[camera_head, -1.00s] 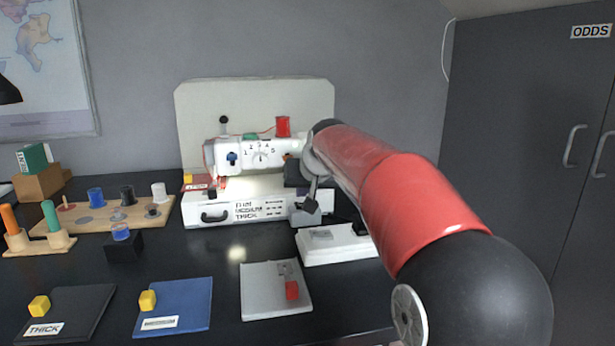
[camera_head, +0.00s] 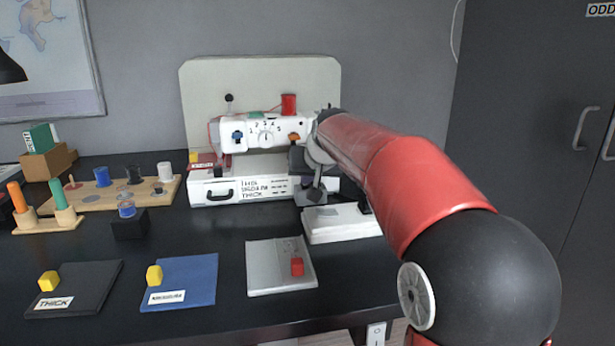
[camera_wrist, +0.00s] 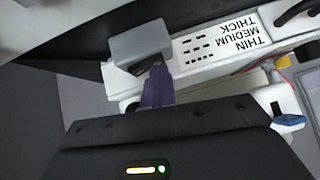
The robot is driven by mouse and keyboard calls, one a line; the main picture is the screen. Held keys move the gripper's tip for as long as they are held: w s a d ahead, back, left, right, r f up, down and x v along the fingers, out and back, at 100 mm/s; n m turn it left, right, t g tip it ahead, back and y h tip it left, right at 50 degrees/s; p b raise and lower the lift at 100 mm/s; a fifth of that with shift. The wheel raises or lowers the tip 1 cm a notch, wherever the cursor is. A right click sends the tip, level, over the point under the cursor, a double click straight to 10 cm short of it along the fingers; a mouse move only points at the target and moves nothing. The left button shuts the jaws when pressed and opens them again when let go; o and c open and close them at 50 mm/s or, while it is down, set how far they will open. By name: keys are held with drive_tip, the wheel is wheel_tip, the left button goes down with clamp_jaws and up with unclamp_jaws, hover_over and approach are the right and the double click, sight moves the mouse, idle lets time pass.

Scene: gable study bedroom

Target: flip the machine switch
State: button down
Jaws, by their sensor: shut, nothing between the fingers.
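I cannot tell whether that orange part is the switch. My gripper (camera_head: 312,195) is shut and empty, pointing down in front of the right end of the machine's base. In the wrist view its grey tip (camera_wrist: 140,45) overlaps the base beside the thick/medium/thin label (camera_wrist: 238,38). The blue knob (camera_wrist: 288,122) is at right there. Contact cannot be told.
A white box-like pad (camera_head: 330,228) lies just below my gripper. A white rocker plate (camera_head: 376,333) is at the table's front edge. Grey (camera_head: 262,270), blue (camera_head: 200,275) and black (camera_head: 95,285) mats lie in front; a spool board (camera_head: 90,197) is at left.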

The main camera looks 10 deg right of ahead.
drive_tip(key=shift+d, duration=0.8)
drive_tip(key=shift+r, duration=0.2)
drive_tip(key=shift+r+p, duration=0.35)
drive_tip(key=shift+p, duration=0.15)
drive_tip(key=w+r+p+v, duration=0.1)
drive_tip(key=p+v, duration=0.1)
drive_tip(key=v, duration=1)
drive_tip(key=shift+w+r, duration=0.25)
drive_tip(key=shift+r, duration=0.1)
drive_tip(key=shift+d, duration=0.1)
